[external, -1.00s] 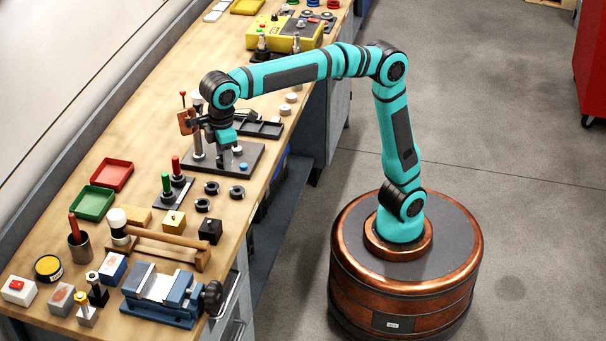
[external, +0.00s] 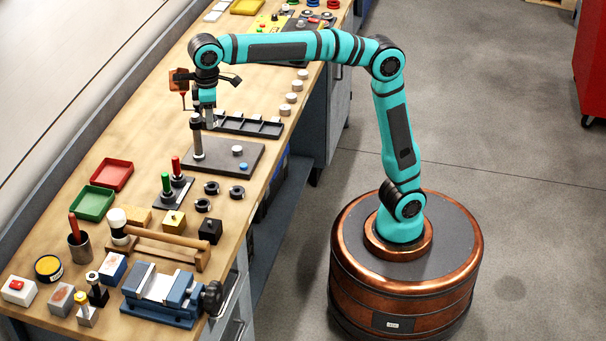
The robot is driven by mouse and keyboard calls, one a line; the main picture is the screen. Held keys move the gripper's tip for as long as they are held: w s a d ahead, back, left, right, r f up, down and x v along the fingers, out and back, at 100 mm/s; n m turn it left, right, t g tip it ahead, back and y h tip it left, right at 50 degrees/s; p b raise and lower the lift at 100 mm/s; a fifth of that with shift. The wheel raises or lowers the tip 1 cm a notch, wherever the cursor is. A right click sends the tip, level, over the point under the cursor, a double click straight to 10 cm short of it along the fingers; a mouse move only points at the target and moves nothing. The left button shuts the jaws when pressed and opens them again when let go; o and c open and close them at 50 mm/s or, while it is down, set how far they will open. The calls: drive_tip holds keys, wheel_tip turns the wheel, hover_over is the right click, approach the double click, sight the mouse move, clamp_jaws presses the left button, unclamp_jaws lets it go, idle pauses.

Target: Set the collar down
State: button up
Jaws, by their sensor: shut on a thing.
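My gripper (external: 210,122) points down above the dark base plate (external: 226,166), close beside the upright post (external: 198,147) at the plate's left. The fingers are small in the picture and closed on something. The held collar is too small and too hidden at the fingertips to make out clearly. I cannot tell whether it touches the post. Several loose black collars lie on the bench, among them one collar (external: 237,192) in front of the plate.
A black compartment tray (external: 250,127) lies just behind the plate, with a row of pale discs (external: 291,98) to its right. Red (external: 112,174) and green (external: 92,203) trays, a mallet (external: 160,238) and a blue vise (external: 165,295) crowd the front of the bench.

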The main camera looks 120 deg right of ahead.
drive_tip(key=s+d+m, duration=0.2)
drive_tip(key=s+d, duration=0.1)
drive_tip(key=d, duration=0.4)
drive_tip(key=s+d+m, duration=0.2)
drive_tip(key=s+d, duration=0.1)
drive_tip(key=d, duration=0.3)
drive_tip(key=m, duration=0.9)
hover_over(246, 100)
wheel_tip(246, 100, down, 17)
drive_tip(key=shift+r, duration=0.2)
drive_tip(key=shift+f, duration=2.3)
drive_tip(key=o, duration=1.1)
drive_tip(key=shift+f, duration=0.1)
